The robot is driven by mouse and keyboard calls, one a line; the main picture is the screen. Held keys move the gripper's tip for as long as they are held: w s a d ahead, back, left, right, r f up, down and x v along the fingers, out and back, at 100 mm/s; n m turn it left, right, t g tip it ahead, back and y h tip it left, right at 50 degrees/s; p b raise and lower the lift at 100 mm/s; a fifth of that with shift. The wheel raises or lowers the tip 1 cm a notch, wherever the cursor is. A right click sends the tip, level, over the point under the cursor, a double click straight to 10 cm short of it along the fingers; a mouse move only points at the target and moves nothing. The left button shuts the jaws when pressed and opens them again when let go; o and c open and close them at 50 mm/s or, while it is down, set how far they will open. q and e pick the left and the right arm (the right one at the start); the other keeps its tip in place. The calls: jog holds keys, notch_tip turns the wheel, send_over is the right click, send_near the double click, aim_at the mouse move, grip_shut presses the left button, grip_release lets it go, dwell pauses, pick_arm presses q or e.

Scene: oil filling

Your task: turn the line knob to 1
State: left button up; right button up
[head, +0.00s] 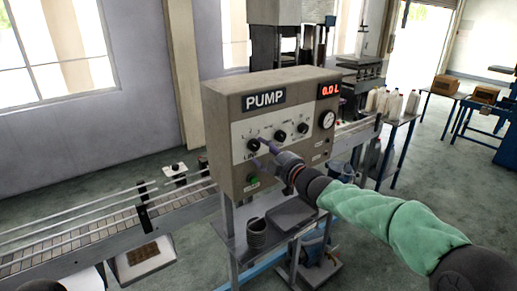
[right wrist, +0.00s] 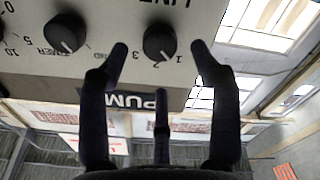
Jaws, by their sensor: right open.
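The grey pump box (head: 262,108) has a white panel with three dark knobs. The line knob (head: 253,144) is the leftmost in the head view. In the right wrist view the panel appears upside down, and the line knob (right wrist: 160,40) has marks 1, 2 and 3 beside it. Its white pointer seems to face about 2. My right gripper (head: 264,143) is open in front of the panel, its fingers (right wrist: 159,52) spread on either side of the line knob. Contact cannot be told. My left gripper is not in view.
The timer knob (right wrist: 65,33) is beside the line knob. A green button (head: 253,180) sits below, and a red display (head: 329,90) reads 0.0 L. A conveyor (head: 90,228) runs left of the pump. A dark tray (head: 292,214) lies below the box.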

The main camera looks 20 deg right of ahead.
jog(key=v, duration=0.7)
jog(key=shift+s, duration=0.2)
jog(key=shift+r, duration=0.1)
jog(key=w+a+f+m+g+h+b, duration=0.1)
jog(key=a+f+m+g, duration=0.1)
jog(key=f, duration=0.9)
jog(key=w+a+f+m+g+b, duration=0.1)
jog(key=f+m, duration=0.2)
jog(key=f, duration=0.8)
jog(key=s+a+f+m+g+h+b, duration=0.1)
jog(key=s+a+f+m+g, duration=0.15)
jog(key=f, duration=0.75)
jog(key=s+a+f+m+g, duration=0.1)
jog(key=s+a+f+g, duration=0.2)
jog(key=f, duration=0.7)
jog(key=s+a+f+m+g+b, duration=0.1)
jog(key=s+a+f+m+g, duration=0.1)
jog(key=s+f, duration=0.9)
jog(key=s+a+f+m+g+b, duration=0.1)
jog(key=s+a+f+m+g, duration=0.2)
jog(key=s+f, duration=0.9)
jog(key=s+a+g, duration=0.1)
jog(key=s+g, duration=0.2)
jog(key=s, duration=0.1)
jog(key=shift+s+m, duration=0.35)
jog(key=shift+s, duration=0.05)
jog(key=shift+c, duration=0.3)
